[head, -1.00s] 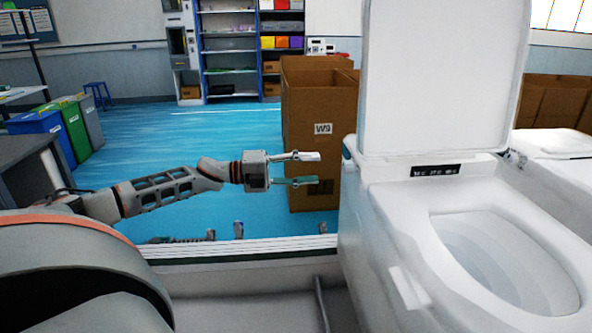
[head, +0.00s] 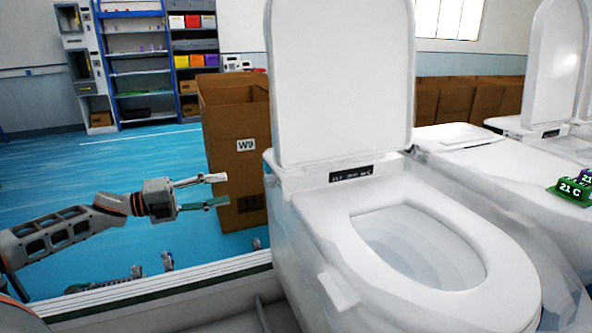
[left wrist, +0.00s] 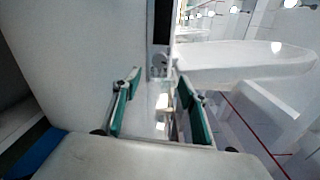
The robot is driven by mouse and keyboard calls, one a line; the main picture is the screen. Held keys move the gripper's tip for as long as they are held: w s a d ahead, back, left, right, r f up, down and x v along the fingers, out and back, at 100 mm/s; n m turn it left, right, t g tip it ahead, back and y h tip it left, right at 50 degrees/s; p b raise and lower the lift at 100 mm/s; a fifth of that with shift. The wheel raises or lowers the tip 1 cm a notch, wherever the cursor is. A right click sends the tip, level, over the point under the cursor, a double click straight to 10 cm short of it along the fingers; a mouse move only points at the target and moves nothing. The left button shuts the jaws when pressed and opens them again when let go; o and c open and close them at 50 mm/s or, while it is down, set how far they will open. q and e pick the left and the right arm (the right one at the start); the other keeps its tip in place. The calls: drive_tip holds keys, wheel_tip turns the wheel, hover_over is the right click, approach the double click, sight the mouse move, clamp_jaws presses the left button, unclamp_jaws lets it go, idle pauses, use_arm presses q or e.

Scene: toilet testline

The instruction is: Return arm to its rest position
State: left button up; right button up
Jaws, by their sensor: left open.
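My left arm comes in from the left in the head view. Its gripper (head: 212,191) is open and empty, with its two fingers apart and pointing right. It appears to the left of the white toilet (head: 330,215), in front of the cardboard box. The toilet's lid (head: 340,80) is upright and its bowl is open. In the left wrist view the two green finger pads (left wrist: 160,110) are spread with nothing between them, and white toilet surfaces lie around them. My right gripper is not in view.
A tall cardboard box (head: 238,150) stands behind the gripper. A pale rail (head: 150,292) runs below my arm. Blue floor (head: 60,170) is clear at the left; shelves (head: 135,60) stand behind.

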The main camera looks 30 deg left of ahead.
use_arm(q)
drive_tip(key=s+d+f+n+t+y+p, duration=0.1)
drive_tip(key=s+d+f+n+y, duration=0.2)
drive_tip(key=f, duration=0.5)
drive_tip(key=s+d+f+n+y+p, duration=0.1)
drive_tip(key=s+d+f+n, duration=0.1)
drive_tip(key=d+f+n, duration=0.4)
drive_tip(key=s+d+f+n+t+y+p, duration=0.1)
drive_tip(key=s+f+n+y, duration=0.15)
drive_tip(key=f, duration=0.65)
drive_tip(key=s+d+f+n+g+y+p, duration=0.1)
drive_tip(key=s+d+f+n+g, duration=0.1)
drive_tip(key=s+d+f+n, duration=0.4)
drive_tip(key=s+d+f+n+g+y+p, duration=0.1)
drive_tip(key=s+d+f+n+g, duration=0.2)
drive_tip(key=s+d, duration=0.9)
wheel_tip(320, 180, down, 5)
drive_tip(key=d+n, duration=0.2)
drive_tip(key=n, duration=0.1)
drive_tip(key=shift+d, duration=0.4)
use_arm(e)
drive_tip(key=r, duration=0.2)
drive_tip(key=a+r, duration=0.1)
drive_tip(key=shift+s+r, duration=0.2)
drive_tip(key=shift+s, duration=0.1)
use_arm(q)
drive_tip(key=shift+s+y, duration=0.1)
drive_tip(key=shift+y, duration=0.15)
